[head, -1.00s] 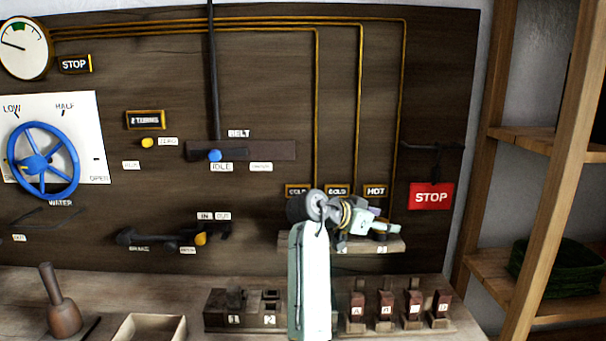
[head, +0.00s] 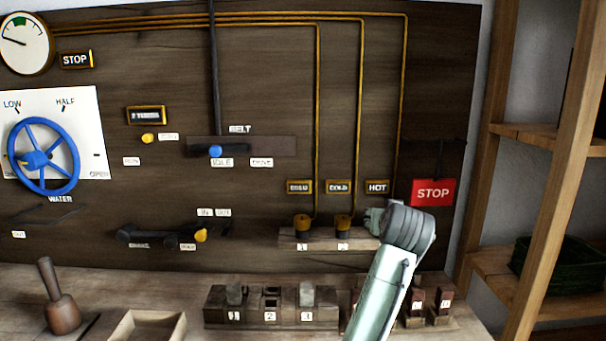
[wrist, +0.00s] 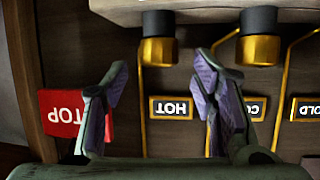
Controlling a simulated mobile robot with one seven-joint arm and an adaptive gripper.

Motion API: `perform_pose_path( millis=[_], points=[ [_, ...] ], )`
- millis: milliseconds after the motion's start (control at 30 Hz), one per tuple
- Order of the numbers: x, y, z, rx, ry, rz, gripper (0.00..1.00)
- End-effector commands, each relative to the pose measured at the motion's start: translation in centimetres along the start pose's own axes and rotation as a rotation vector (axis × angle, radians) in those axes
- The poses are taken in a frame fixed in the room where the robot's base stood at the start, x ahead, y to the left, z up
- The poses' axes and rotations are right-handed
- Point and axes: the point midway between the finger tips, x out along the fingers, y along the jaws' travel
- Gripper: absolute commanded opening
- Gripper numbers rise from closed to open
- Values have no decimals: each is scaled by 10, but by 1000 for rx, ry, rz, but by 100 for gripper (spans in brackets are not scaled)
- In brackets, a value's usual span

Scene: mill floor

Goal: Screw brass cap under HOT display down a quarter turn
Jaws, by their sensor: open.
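The HOT display (head: 376,187) is on the dark panel; it shows upside down in the wrist view (wrist: 171,107). The brass cap (wrist: 157,52) in line with it has a dark end and sits at the pale ledge (wrist: 200,10). In the head view my arm hides this cap. My gripper (wrist: 160,64) is open and empty, with one finger on each side of the cap in the wrist picture. I see no contact, and the depth between fingers and cap is unclear. In the head view only part of my gripper (head: 372,220) shows.
Two more brass caps (head: 302,222) (head: 343,223) stand on the ledge (head: 290,240) under COLD displays (head: 338,187). The nearer one (wrist: 258,48) is close to my right finger in the wrist view. A red STOP sign (head: 432,192) is to the right. Brass pipes run down the panel.

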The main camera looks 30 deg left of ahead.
Motion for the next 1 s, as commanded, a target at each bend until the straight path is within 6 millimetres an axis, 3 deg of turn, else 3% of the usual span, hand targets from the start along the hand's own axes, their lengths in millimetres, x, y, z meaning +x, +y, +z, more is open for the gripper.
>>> perform_pose_path(
  millis=[333,700,1000],
  points=[
    [-66,-2,0,-5,16,3,53],
    [-88,-59,-47,-89,323,-16,53],
    [-118,-104,-71,-129,533,-64,53]
  ],
)
